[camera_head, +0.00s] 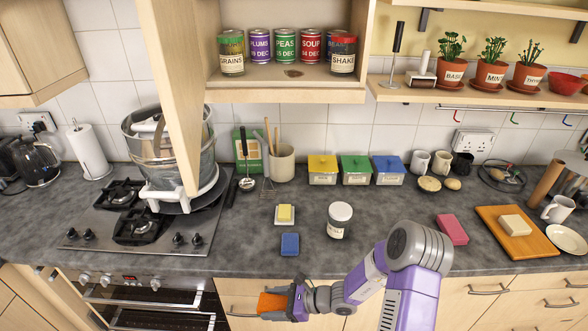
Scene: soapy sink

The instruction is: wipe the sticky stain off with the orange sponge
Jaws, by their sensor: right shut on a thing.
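The orange sponge (271,302) is at the bottom of the view, in front of the counter's front edge. My right gripper (286,302) is shut on it, with the sponge sticking out to the left. A small brown stain (293,73) lies on the floor of the open wall cabinet (275,91), in front of the cans. The gripper is well below and apart from the stain. My left gripper is not in view.
The open cabinet door (168,90) hangs out on the left. A grains jar (231,55), several cans and a shake jar (343,55) stand behind and beside the stain.

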